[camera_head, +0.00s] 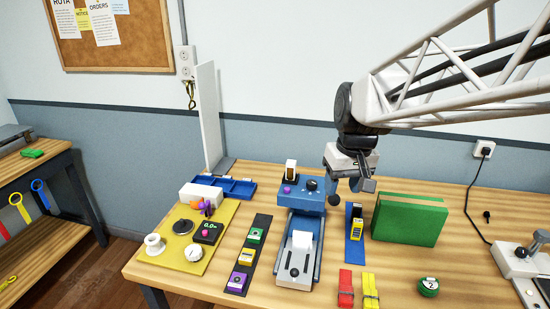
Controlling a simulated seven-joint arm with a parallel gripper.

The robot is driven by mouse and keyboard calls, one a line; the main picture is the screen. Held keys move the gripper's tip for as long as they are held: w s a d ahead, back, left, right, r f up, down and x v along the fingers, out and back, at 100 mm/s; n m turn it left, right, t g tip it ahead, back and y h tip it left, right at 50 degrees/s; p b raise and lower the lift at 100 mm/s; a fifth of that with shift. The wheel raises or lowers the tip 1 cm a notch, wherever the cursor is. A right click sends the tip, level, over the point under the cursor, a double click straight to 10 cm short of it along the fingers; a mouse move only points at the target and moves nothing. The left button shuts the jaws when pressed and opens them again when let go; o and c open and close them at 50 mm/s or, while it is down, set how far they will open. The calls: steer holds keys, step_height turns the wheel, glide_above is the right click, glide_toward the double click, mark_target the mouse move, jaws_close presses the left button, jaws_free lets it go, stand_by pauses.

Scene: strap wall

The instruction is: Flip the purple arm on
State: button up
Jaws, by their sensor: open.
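A purple switch block (237,282) sits at the near end of a black strip (258,226) on the wooden table. A small light part shows on its top; whether its arm is up or down is too small to tell. A yellow block (246,257) and a green block (255,236) sit behind it on the same strip. My gripper (351,190) is open and empty, pointing down above the back of the table. It is well to the right of the purple block and farther back, apart from it.
A blue and grey device (301,240) with a white block stands just right of the strip. A yellow board (172,245) with dials lies to its left. A green box (410,218) stands right of my gripper. Red straps (345,288) lie near the front.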

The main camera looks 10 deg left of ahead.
steer(key=w+a+f+n, duration=0.1)
steer(key=w+a+f, duration=0.15)
steer(key=a, duration=0.45)
steer(key=w+a+f+n+g, duration=0.1)
steer(key=w+a+n, duration=0.1)
steer(key=w+a, duration=0.3)
steer(key=w+a+f+n, duration=0.1)
steer(key=w+a, duration=0.2)
steer(key=a, duration=0.5)
steer(key=w+a+f+n+g, duration=0.1)
steer(key=a+f, duration=0.3)
steer(key=a, duration=0.6)
steer(key=w+a+f+n, duration=0.1)
steer(key=a+f, duration=0.4)
steer(key=a, duration=0.6)
steer(key=shift+w+f+n+g, duration=0.2)
steer(key=shift+n+g, duration=0.2)
steer(key=shift+n, duration=0.2)
steer(key=shift+s+a+f, duration=0.15)
steer(key=shift+s+f, duration=0.1)
steer(key=shift+f, duration=1.05)
steer(key=shift+s+a+f, duration=0.1)
steer(key=shift+s+f, duration=0.1)
steer(key=shift+f, duration=1.05)
steer(key=shift+s+a+f, duration=0.15)
steer(key=shift+s+f, duration=0.1)
steer(key=shift+f, duration=1.05)
steer(key=shift+c, duration=0.5)
